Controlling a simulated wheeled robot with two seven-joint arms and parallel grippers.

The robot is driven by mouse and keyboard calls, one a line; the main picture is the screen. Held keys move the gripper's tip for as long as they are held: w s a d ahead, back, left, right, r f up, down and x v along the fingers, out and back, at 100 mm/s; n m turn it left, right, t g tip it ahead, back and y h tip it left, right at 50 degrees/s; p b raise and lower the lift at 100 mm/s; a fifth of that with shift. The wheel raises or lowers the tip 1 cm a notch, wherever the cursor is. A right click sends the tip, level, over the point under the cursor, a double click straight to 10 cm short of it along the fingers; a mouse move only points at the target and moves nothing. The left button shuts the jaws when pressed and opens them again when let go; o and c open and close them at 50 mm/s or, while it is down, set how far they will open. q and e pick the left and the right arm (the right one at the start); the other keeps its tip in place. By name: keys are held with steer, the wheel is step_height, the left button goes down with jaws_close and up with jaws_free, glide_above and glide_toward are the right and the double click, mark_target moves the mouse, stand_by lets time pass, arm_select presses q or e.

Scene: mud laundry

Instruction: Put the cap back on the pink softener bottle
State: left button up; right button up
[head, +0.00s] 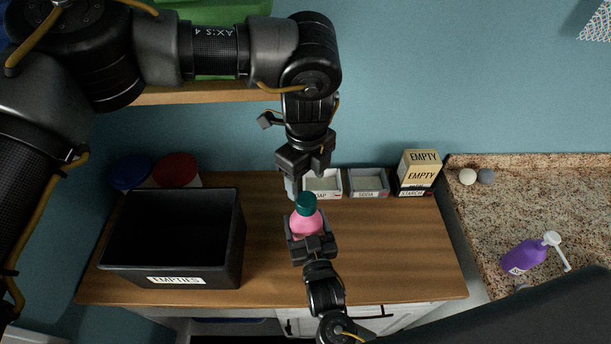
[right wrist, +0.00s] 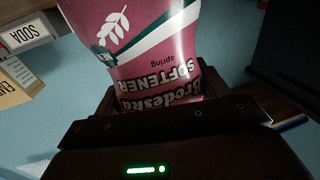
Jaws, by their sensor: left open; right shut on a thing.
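The pink softener bottle (head: 308,224) is upright above the wooden counter, and its label fills the right wrist view (right wrist: 150,60). My right gripper (head: 311,243) is shut on the bottle's body from the front. The teal cap (head: 306,203) sits at the top of the bottle. I cannot tell whether it is fully seated. My left gripper (head: 305,178) is open, pointing down just behind and above the cap, and appears apart from it. The bottle's neck is hidden under the cap.
A black bin labelled EMPTIES (head: 178,280) stands left on the wooden counter (head: 400,262). Behind are a small soap tray (head: 325,182), a soda tray (head: 369,183) and stacked boxes (head: 418,170). A purple bottle (head: 524,256) is on the granite top. The counter's right part is clear.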

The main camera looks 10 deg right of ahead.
mark_target(306, 199)
arm_select(q)
steer(key=shift+f, duration=4.05)
steer(key=shift+c, duration=0.4)
steer(key=c, duration=0.9)
steer(key=m, duration=0.5)
steer(key=o, duration=1.1)
steer(key=shift+c, duration=0.2)
steer(key=shift+r, duration=0.1)
steer(key=shift+r, duration=2.2)
